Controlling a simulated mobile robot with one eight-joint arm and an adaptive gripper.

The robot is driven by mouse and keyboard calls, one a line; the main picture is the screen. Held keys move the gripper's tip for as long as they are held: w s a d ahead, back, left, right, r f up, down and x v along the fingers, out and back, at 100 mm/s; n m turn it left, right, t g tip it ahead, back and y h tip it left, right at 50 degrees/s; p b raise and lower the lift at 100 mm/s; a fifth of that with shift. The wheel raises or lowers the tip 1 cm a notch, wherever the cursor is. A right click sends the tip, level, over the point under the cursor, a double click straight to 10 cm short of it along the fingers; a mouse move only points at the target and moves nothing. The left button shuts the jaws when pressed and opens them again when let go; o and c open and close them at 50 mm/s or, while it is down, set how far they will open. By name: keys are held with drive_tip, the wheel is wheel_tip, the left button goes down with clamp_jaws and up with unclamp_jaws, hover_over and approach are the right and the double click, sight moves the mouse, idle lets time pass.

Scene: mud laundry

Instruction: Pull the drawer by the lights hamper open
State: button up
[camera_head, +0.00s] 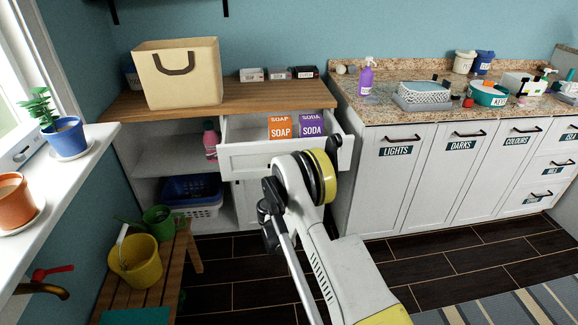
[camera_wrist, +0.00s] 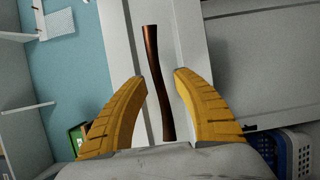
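The white drawer (camera_head: 245,157) is just left of the cabinet front labelled LIGHTS (camera_head: 395,152) in the head view. It stands pulled out, with an orange SOAP box (camera_head: 280,127) and a purple SODA box (camera_head: 312,125) showing inside. My arm covers the right part of its front, and the handle cannot be made out there. In the wrist view the dark brown bar handle (camera_wrist: 155,60) runs up the white drawer front (camera_wrist: 112,30). My gripper (camera_wrist: 160,76) is open, its two yellow fingers on either side of the handle, with gaps showing. Contact cannot be told.
A wooden counter (camera_head: 240,99) above the drawer holds a tan bag (camera_head: 178,75). Below are open shelves with a blue basket (camera_head: 190,187). A wooden bench (camera_head: 185,262) with a yellow bucket (camera_head: 136,262) stands at the left. Dark floor (camera_head: 245,262) is clear in front.

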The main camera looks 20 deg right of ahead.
drive_tip(key=v, duration=0.7)
drive_tip(key=shift+s, duration=0.1)
drive_tip(key=s+a+r+m+g+y, duration=0.1)
drive_tip(key=s+r+m+g+y, duration=0.15)
drive_tip(key=s+r, duration=0.45)
drive_tip(key=s+r+m+g+y, duration=0.1)
drive_tip(key=s+r+m+g, duration=0.2)
drive_tip(key=r, duration=0.9)
drive_tip(key=s+a+m+y, duration=0.2)
drive_tip(key=s+a+y, duration=0.2)
drive_tip(key=s, duration=1.1)
drive_tip(key=s+a+m+g+y, duration=0.1)
drive_tip(key=s+a+y, duration=0.3)
drive_tip(key=s+a, duration=0.5)
drive_tip(key=s+m, duration=0.1)
drive_tip(key=s, duration=0.5)
drive_tip(key=shift+s+m, duration=0.35)
drive_tip(key=shift+a, duration=0.1)
